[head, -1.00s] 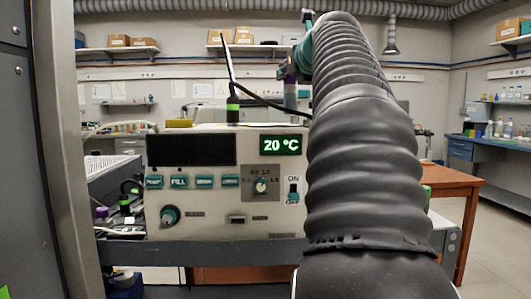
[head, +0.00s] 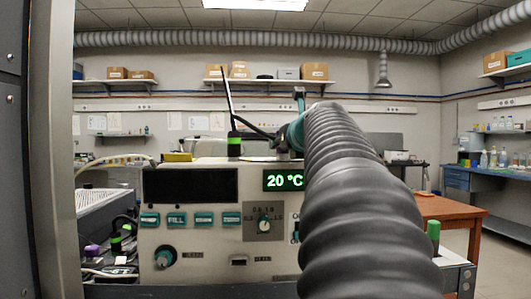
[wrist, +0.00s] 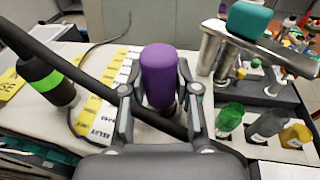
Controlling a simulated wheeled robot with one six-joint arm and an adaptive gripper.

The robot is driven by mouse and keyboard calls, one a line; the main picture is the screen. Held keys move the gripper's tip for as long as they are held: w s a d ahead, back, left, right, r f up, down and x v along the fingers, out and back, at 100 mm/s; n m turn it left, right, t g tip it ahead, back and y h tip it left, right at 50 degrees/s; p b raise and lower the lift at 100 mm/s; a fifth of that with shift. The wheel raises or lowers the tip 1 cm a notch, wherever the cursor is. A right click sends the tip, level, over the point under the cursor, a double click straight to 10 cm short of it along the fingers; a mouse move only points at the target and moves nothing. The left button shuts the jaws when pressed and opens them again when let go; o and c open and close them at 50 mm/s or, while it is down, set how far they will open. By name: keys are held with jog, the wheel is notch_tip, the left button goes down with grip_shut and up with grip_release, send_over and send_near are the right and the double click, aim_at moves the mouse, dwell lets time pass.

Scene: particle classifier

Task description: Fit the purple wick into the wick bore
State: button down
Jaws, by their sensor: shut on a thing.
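The purple wick (wrist: 158,75) is a rounded purple cylinder between the fingers of my gripper (wrist: 160,92) in the wrist view. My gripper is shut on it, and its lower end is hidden. A black bar or tube crosses behind and below the wick, and I cannot tell whether they touch. I cannot make out the wick bore in either view. In the head view my ribbed black arm reaches over the right side of the machine (head: 210,235), and the gripper's end is hidden behind it.
A black bottle with a green band (wrist: 45,78) stands left of the gripper in the wrist view. A metal bracket with a teal block (wrist: 250,20) is at the upper right. Green (wrist: 229,120), grey and yellow bottles sit in a rack at the right. A black cable crosses the labelled top.

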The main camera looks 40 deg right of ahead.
jog(key=shift+f, duration=0.75)
jog(key=c, duration=0.8)
grip_release()
jog(key=shift+c, duration=0.2)
jog(key=v, duration=1.2)
jog(key=shift+b, duration=0.45)
